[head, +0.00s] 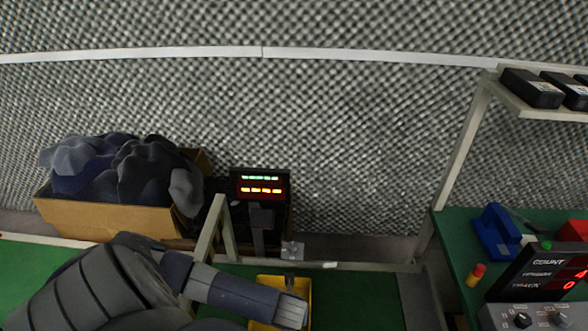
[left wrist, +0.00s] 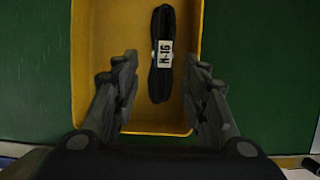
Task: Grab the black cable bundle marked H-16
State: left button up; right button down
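In the left wrist view the black cable bundle (left wrist: 161,81) lies lengthwise in a yellow bin, with a white label reading H-16 around its middle. The yellow bin (left wrist: 84,50) rests on a green surface. My left gripper (left wrist: 163,75) is open, its two fingers on either side of the bundle's line and apart from it. No object is between the fingers' pads in contact. In the head view part of the yellow bin (head: 268,284) shows behind the end of my left arm, which hides the bundle. My right gripper is not in view.
A cardboard box (head: 110,218) of dark cloth stands at the back left. A lit display (head: 260,186) stands behind the bin. At right, a green bench (head: 452,231) holds a blue object (head: 497,232) and a count display (head: 550,275). Green surface (head: 350,295) right of the bin is clear.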

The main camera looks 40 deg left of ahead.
pick_arm(q)
jog(key=shift+x, duration=0.8)
jog(key=shift+w+a+f, duration=0.1)
jog(key=shift+w+f, duration=0.1)
jog(key=shift+f, duration=0.4)
jog(key=shift+w+a+f+b, duration=0.15)
jog(key=shift+f+b, duration=0.15)
jog(key=shift+f, duration=0.2)
jog(key=x, duration=0.3)
jog(key=shift+w+f+b, duration=0.1)
jog(key=shift+f+b, duration=0.1)
jog(key=shift+b, duration=0.15)
jog(key=shift+w+f, duration=0.15)
jog(key=shift+f, duration=0.2)
jog(key=c, duration=0.9)
jog(key=shift+c, duration=0.2)
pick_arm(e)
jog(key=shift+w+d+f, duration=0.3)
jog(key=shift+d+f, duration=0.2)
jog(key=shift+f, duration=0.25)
